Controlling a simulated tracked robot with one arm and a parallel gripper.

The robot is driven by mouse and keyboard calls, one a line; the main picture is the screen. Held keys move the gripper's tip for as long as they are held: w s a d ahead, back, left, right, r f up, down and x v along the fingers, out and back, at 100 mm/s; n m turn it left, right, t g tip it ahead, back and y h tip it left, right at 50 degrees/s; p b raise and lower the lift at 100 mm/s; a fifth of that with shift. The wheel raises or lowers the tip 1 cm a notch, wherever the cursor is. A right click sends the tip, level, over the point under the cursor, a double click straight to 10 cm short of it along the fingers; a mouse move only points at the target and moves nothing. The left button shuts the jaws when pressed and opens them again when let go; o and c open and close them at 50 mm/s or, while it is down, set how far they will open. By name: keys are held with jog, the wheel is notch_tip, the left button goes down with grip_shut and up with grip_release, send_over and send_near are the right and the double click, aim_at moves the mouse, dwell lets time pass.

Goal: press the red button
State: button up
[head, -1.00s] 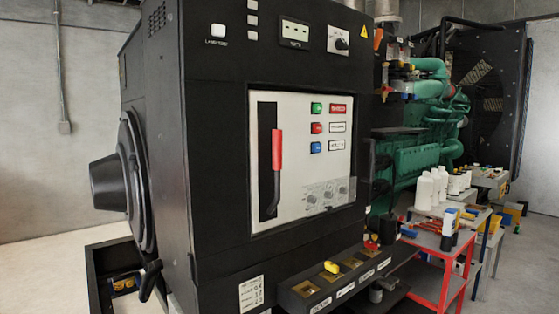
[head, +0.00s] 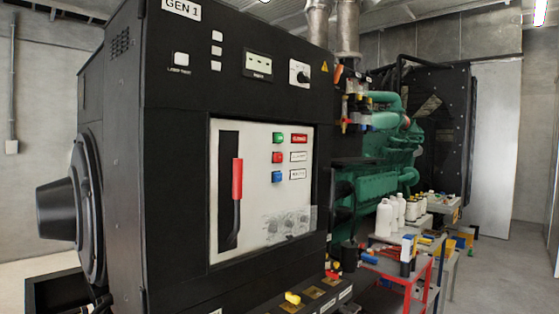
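A lever with a red grip (head: 237,180) stands in a dark slot to the left of the buttons. My gripper does not show in the head view.
A green engine (head: 375,185) is behind. A ledge with a yellow knob (head: 292,298) juts out below the panel. Floor is clear at far right.

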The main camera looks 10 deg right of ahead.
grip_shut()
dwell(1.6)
